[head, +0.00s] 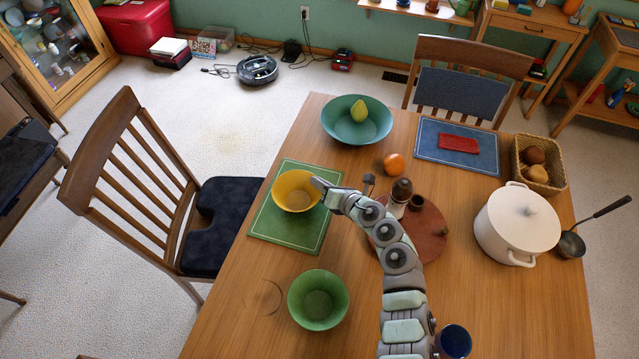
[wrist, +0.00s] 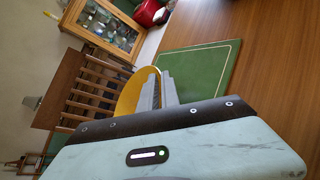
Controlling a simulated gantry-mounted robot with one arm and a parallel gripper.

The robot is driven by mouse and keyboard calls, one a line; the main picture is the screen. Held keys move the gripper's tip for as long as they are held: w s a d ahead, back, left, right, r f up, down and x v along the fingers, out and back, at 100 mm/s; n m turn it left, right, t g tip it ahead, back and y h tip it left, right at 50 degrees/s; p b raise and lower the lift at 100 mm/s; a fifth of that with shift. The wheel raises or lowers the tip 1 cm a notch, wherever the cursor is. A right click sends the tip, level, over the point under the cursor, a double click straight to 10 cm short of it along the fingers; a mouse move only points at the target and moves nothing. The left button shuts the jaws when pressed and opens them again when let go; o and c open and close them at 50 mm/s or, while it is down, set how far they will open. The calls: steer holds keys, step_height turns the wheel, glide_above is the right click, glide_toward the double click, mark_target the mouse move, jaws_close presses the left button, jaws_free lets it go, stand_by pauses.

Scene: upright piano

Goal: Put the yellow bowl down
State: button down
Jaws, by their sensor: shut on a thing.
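The yellow bowl (head: 296,191) is upright over the green placemat (head: 291,231) in the head view. My gripper (head: 319,184) is shut on the bowl's right rim. In the wrist view the yellow bowl (wrist: 130,94) shows between and behind the fingers (wrist: 160,90), with the green placemat (wrist: 200,72) beyond. I cannot tell whether the bowl's base touches the placemat or hangs a little above it.
A green bowl (head: 318,299) stands in front on the bare wood. A teal bowl with a pear (head: 359,108), an orange (head: 394,163), a round brown tray (head: 425,232) with bottles and a white pot (head: 517,226) are around. The placemat's front part is clear.

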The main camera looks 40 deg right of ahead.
steer(key=shift+f, duration=0.2)
steer(key=c, duration=1.6)
jaws_free()
steer(key=shift+r, duration=0.1)
steer(key=shift+r, duration=0.15)
steer(key=shift+s+r, duration=0.2)
steer(key=shift+s, duration=0.05)
steer(key=shift+p+v, duration=0.85)
steer(key=shift+v, duration=1.55)
